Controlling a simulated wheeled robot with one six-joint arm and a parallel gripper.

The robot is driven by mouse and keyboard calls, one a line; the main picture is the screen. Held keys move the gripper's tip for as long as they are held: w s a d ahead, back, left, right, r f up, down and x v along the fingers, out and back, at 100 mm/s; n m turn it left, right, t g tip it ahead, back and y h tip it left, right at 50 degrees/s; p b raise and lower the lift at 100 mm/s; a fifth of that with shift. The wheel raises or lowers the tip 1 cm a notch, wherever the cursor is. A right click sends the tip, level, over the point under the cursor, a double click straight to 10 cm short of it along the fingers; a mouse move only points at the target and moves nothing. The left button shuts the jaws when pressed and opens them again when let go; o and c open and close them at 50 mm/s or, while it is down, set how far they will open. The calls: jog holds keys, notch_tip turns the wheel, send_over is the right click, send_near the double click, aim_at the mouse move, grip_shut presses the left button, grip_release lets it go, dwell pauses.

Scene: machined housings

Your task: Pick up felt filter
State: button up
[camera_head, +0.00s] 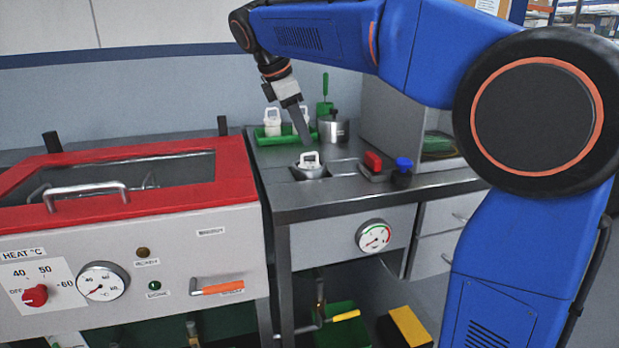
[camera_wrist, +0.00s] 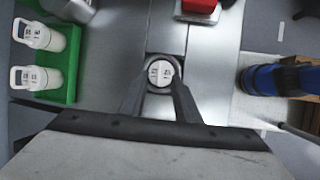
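My gripper (camera_head: 304,140) points down above the counter, and its fingertips are a little above a white piece with a loop handle (camera_head: 311,160). This piece sits in a round metal seat. In the wrist view it is a round, lettered white top (camera_wrist: 160,72) in a dark ring, just beyond the gap between my open, empty fingers (camera_wrist: 163,88). The tray also shows in the head view (camera_head: 262,140). I cannot tell which white piece is the felt filter.
A steel pot (camera_head: 334,129) stands right of the tray. A red block (camera_head: 372,161) and a blue knob (camera_head: 404,164) are right of the seat. A red-framed heated bath (camera_head: 120,185) stands to the left. The counter (camera_head: 285,190) is bare along its front.

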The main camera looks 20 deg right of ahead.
aim_at(310, 154)
jog(key=shift+x, duration=3.15)
jog(key=shift+c, duration=0.2)
grip_shut()
